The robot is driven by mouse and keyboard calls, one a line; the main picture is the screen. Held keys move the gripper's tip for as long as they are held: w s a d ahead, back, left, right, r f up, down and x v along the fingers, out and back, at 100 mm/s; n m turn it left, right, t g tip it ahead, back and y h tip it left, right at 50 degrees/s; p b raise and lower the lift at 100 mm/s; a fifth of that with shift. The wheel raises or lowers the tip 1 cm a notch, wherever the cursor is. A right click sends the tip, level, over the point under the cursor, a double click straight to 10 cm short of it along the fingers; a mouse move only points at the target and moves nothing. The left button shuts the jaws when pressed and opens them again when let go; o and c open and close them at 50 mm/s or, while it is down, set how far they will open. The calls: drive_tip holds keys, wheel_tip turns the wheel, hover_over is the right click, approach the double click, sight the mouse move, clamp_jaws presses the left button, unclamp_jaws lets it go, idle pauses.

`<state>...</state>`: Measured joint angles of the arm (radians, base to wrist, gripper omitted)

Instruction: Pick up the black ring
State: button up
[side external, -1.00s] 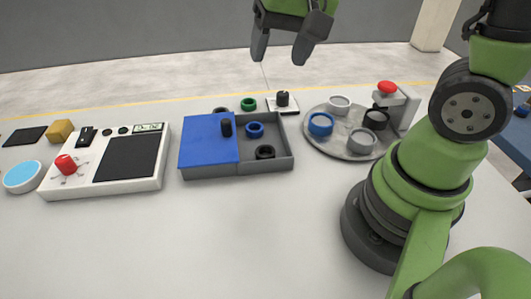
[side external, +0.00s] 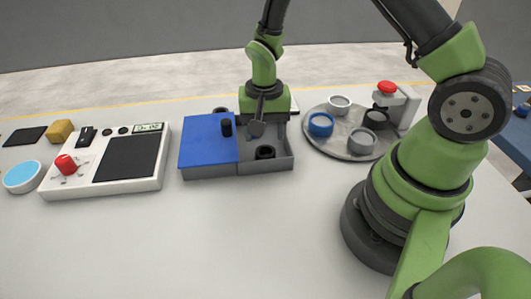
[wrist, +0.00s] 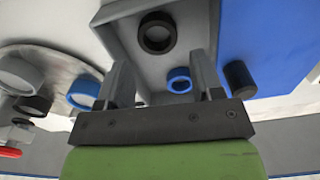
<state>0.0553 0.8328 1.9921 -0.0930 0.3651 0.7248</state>
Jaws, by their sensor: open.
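The black ring (side external: 265,155) lies in the open right part of the grey box (side external: 265,168), near its front wall. It also shows in the wrist view (wrist: 157,49), beyond the fingertips and roughly centred between them sideways. My gripper (side external: 262,126) is low over the back of this open part, behind the black ring in the side view. In the wrist view its two fingers (wrist: 160,65) are spread apart and empty. The blue ring (wrist: 179,86) appears between them there, near the right finger. My gripper hides the blue ring in the side view.
A blue lid (side external: 205,145) with a dark upright knob (side external: 227,128) covers the box's left part, close to my gripper. A round tray (side external: 338,148) with several rings stands to the right. A white panel (side external: 75,183) stands left. The front table is clear.

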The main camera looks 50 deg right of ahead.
sight(265, 147)
wheel_tip(265, 147, down, 5)
drive_tip(key=shift+s+r, duration=0.1)
drive_tip(key=shift+s, duration=0.05)
drive_tip(key=c, duration=0.7)
drive_tip(key=shift+o, duration=0.2)
